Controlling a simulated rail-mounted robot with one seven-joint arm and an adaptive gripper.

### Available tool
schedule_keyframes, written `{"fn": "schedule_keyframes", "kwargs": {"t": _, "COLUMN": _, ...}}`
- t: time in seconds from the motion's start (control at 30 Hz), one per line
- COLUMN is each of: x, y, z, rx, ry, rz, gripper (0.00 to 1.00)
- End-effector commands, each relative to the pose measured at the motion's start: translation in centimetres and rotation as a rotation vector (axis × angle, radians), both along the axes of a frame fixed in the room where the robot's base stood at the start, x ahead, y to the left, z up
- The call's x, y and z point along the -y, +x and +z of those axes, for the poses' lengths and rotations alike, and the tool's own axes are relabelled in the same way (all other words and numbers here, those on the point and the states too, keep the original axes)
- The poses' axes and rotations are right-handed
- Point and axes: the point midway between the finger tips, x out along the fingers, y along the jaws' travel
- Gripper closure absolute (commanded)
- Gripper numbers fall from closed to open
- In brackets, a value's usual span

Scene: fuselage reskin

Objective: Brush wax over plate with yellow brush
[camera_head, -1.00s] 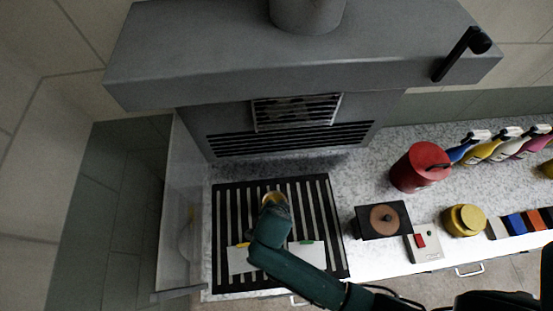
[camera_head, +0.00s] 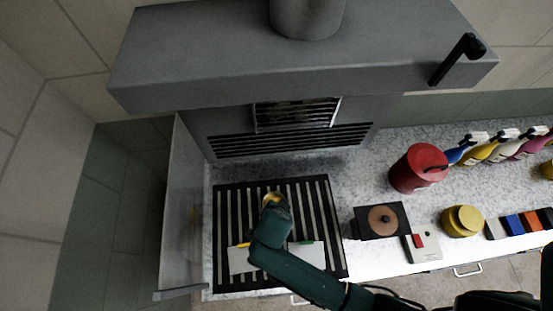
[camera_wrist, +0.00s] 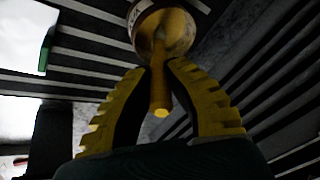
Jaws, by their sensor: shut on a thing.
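My gripper (camera_wrist: 158,75) is shut on the handle of the yellow brush (camera_wrist: 160,95). The brush's far end reaches into or over a round pot with a printed rim (camera_wrist: 184,45); I cannot tell how deep it goes. In the head view the yellow of the pot or brush shows (camera_head: 270,199) just beyond my wrist, on the slatted rack (camera_head: 219,215). Two pale plates lie on the rack's near part: a left one with a yellow mark (camera_head: 238,263) and a right one with a green mark (camera_head: 307,258). My arm hides part of them. No wax is clearly visible.
A grey hood (camera_head: 300,60) overhangs behind the rack, and a clear panel (camera_head: 190,220) stands at its left. On the counter to the right are a black plate with a brown disc (camera_head: 368,226), a red canister (camera_head: 412,174), a switch box (camera_head: 421,253) and a yellow container (camera_head: 457,222).

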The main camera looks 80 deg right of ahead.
Motion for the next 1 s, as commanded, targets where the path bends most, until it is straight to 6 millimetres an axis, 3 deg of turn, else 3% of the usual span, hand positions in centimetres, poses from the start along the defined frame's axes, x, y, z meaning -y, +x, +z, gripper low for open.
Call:
{"fn": "schedule_keyframes", "kwargs": {"t": 0.03, "x": 0.0, "y": 0.0, "z": 1.1, "rx": 0.002, "ry": -0.001, "rz": 0.001, "gripper": 1.0}}
{"fn": "schedule_keyframes", "kwargs": {"t": 0.6, "x": 0.1, "y": 0.1, "z": 6.1, "rx": 0.002, "ry": -0.002, "rz": 0.0, "gripper": 1.0}}
{"fn": "schedule_keyframes", "kwargs": {"t": 0.9, "x": 0.1, "y": 0.1, "z": 6.1, "rx": 0.003, "ry": -0.003, "rz": 0.001, "gripper": 1.0}}
{"fn": "schedule_keyframes", "kwargs": {"t": 1.0, "x": -0.2, "y": 1.2, "z": 6.5, "rx": 0.006, "ry": -0.004, "rz": 0.054, "gripper": 1.0}}
